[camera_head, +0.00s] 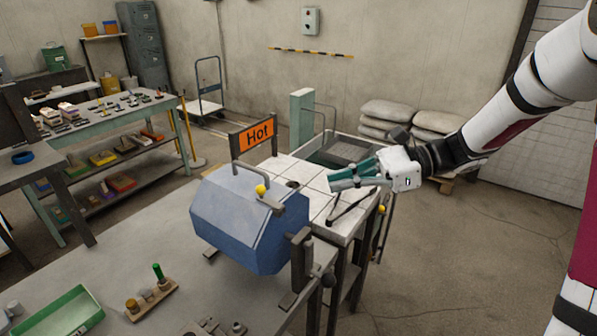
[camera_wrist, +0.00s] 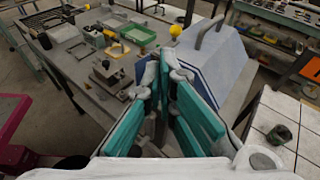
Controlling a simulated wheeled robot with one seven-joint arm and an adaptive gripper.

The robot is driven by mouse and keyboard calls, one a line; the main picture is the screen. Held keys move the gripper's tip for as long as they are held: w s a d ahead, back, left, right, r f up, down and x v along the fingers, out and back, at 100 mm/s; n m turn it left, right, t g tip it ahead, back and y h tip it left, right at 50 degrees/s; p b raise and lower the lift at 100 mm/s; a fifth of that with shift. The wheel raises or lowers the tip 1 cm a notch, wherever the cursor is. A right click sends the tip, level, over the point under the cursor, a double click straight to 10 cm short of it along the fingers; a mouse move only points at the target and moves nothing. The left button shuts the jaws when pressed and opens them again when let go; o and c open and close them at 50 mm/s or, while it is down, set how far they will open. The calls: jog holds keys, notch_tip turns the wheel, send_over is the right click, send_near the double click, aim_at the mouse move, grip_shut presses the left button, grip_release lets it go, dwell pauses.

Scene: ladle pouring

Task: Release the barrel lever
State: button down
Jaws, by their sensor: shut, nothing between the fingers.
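A blue faceted barrel (camera_head: 245,225) sits on the grey workbench. A curved grey bar (camera_head: 250,178) with a yellow ball (camera_head: 261,190) stands on its top; I cannot tell for certain that this is the lever. In the wrist view, the barrel (camera_wrist: 215,62), bar (camera_wrist: 208,30) and yellow ball (camera_wrist: 175,30) show beyond the fingers. My gripper (camera_head: 333,184) has green fingers and is right of the barrel, above the white tiled table. It looks apart from the barrel and the bar. It is shut and empty, its fingertips (camera_wrist: 166,70) close together in the wrist view.
An orange "Hot" sign (camera_head: 258,134) stands behind the barrel. A grey bracket (camera_head: 300,255) with a dark knob stands at the barrel's right end. A green tray (camera_head: 62,318) and a small wooden rack (camera_head: 152,299) lie on the bench. Sacks (camera_head: 390,113) are stacked at the back.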

aim_at(281, 199)
jog(key=shift+w+d+r+m+t+y, duration=0.1)
jog(key=shift+w+d+m+t+y, duration=0.4)
jog(key=shift+w+d, duration=0.6)
jog(key=shift+a, duration=0.1)
jog(key=a+f, duration=0.1)
jog(key=a, duration=0.3)
jog(key=a+f+p, duration=0.1)
jog(key=a, duration=0.4)
jog(key=w+a+p, duration=0.1)
jog(key=a, duration=0.3)
jog(key=shift+a+f, duration=0.4)
